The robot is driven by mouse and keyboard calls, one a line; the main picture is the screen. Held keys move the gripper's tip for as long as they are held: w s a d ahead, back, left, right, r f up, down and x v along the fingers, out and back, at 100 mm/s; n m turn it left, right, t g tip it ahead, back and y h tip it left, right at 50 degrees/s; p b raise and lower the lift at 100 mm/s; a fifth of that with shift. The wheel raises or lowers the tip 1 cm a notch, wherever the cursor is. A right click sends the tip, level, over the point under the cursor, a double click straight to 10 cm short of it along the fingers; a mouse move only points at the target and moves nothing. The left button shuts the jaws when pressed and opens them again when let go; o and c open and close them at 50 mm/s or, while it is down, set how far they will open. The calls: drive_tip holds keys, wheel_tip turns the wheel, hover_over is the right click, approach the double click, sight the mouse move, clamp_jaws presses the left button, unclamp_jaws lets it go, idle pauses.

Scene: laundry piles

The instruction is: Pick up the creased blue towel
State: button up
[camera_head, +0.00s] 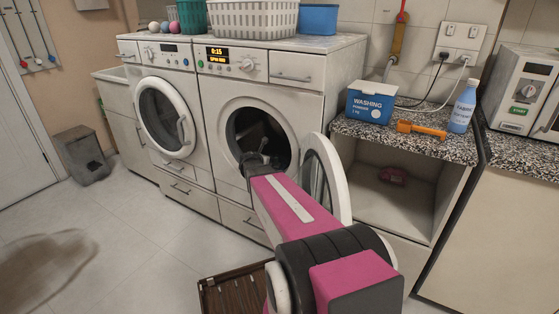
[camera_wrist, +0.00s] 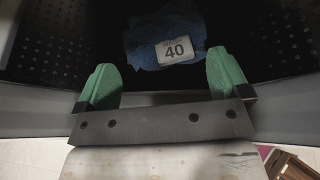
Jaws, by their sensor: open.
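In the wrist view, the creased blue towel (camera_wrist: 150,30) lies inside the dark washer drum, ahead of my gripper (camera_wrist: 165,85). A white label reading 40 (camera_wrist: 174,50) shows on the towel. The two green fingers are spread apart and nothing is between them; the towel is beyond the fingertips. In the head view, my gripper (camera_head: 254,162) is at the open door mouth of the right-hand washing machine (camera_head: 285,95). The towel cannot be made out there in the dark drum.
The round washer door (camera_head: 338,185) stands open close to the right of my arm. A perforated drum wall (camera_wrist: 40,40) surrounds the towel. A closed machine (camera_head: 160,118) stands to the left. A washing powder box (camera_head: 370,103), orange brush (camera_head: 420,130) and blue bottle (camera_head: 462,108) stand on the counter.

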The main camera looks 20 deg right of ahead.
sight(275, 156)
drive_tip(key=x, duration=0.5)
drive_tip(key=shift+w, duration=0.25)
drive_tip(key=shift+x, duration=2.8)
drive_tip(key=shift+s+f, duration=0.15)
drive_tip(key=c, duration=1.1)
